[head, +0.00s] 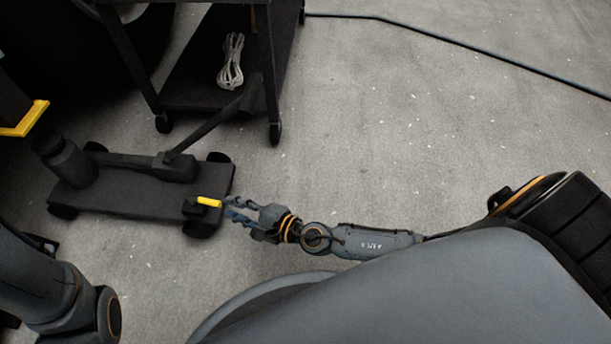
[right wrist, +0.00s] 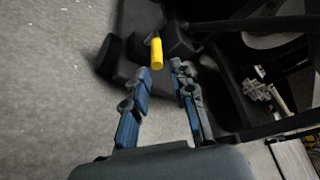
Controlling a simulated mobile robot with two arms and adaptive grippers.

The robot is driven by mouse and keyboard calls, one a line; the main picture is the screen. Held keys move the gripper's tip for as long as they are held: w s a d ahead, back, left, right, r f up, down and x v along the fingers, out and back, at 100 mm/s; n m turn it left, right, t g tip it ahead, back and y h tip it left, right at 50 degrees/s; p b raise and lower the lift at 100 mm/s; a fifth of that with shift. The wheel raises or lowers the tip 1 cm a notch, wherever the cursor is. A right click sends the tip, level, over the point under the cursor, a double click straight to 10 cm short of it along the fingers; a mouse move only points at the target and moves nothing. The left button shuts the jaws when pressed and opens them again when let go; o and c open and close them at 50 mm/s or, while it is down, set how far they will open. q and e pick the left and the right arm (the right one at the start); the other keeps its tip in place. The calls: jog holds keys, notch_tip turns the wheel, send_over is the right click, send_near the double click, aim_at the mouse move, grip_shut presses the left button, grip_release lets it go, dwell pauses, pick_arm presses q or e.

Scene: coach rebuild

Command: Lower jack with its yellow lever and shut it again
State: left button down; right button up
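The jack (head: 125,198) is a low black trolley on wheels, standing on the floor at the left in the head view. A round dark post (head: 65,160) stands up at its left end, and a dark handle bar slopes up from its body. The short yellow lever (head: 209,202) is at the jack's near right corner. It also shows in the right wrist view (right wrist: 156,54). My right gripper (head: 231,210) is open, with its fingertips close to the lever. In the right wrist view the lever lies just beyond the gap between the fingers (right wrist: 164,72). My left gripper is not in view.
A black wheeled cart (head: 205,75) stands behind the jack, with a coiled pale cable (head: 231,62) on its lower shelf. A yellow-edged dark part (head: 25,119) is at the left edge. A black cable (head: 450,43) crosses the floor. The floor (head: 400,130) to the right is clear.

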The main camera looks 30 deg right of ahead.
jog(key=s+d+r+m+g+h+p, duration=0.1)
jog(key=s+d+r+m+h+p, duration=0.1)
jog(key=d+m+p, duration=0.6)
jog(key=s+d+r+m+g+h+p, duration=0.1)
jog(key=s+d+r+m+h+p, duration=0.2)
jog(key=m+p, duration=1)
jog(key=d+h+p, duration=0.2)
jog(key=d+p, duration=0.1)
jog(key=d, duration=0.1)
jog(key=shift+s+d+r+m+g, duration=0.15)
jog(key=shift+s+d+m+g, duration=0.15)
jog(key=shift+d, duration=0.1)
